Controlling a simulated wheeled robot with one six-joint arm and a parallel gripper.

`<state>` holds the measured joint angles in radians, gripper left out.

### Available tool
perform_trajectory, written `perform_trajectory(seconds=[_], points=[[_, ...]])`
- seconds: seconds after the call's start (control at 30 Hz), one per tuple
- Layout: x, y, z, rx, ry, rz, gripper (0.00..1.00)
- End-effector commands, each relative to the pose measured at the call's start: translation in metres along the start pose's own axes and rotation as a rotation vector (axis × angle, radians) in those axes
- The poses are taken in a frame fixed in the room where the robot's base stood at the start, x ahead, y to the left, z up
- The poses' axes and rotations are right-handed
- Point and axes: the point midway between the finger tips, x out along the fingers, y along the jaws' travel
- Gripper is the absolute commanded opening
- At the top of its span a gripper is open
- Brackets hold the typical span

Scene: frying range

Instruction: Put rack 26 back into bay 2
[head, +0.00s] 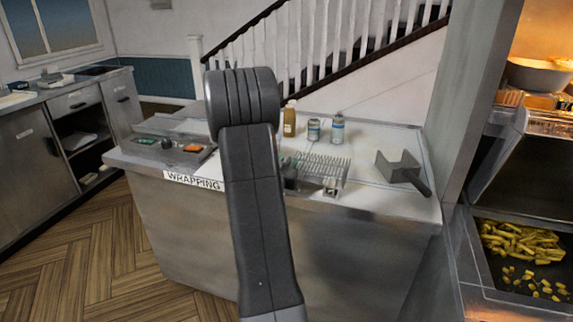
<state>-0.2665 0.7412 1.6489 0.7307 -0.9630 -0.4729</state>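A wire rack (327,168) with a row of thin upright prongs sits on the metal counter marked WRAPPING. A small pale tag-like piece (331,186) is at its front edge, too small to read, so I cannot confirm the number 26. The rack's left end is partly hidden by my arm, and a small dark piece beside the arm there is unclear. My arm rises through the middle of the view. I cannot make out my gripper, and nothing shows what it holds. No bay marked 2 can be made out.
A tray (154,151) with an orange item is at the left. A fries bin (520,260) is at right. Wooden floor is clear at left.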

Motion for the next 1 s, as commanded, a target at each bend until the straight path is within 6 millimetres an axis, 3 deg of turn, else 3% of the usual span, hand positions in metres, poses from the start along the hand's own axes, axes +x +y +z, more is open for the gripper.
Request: perform_trajectory(seconds=[0.33, 0.7, 1.0], points=[[-0.001, 0.0, 0.001, -0.001, -0.001, 0.0, 0.31], [-0.094, -0.003, 0.002, 0.0, 0.001, -0.004, 0.31], [-0.134, -0.002, 0.002, 0.0, 0.0, -0.001, 0.31]])
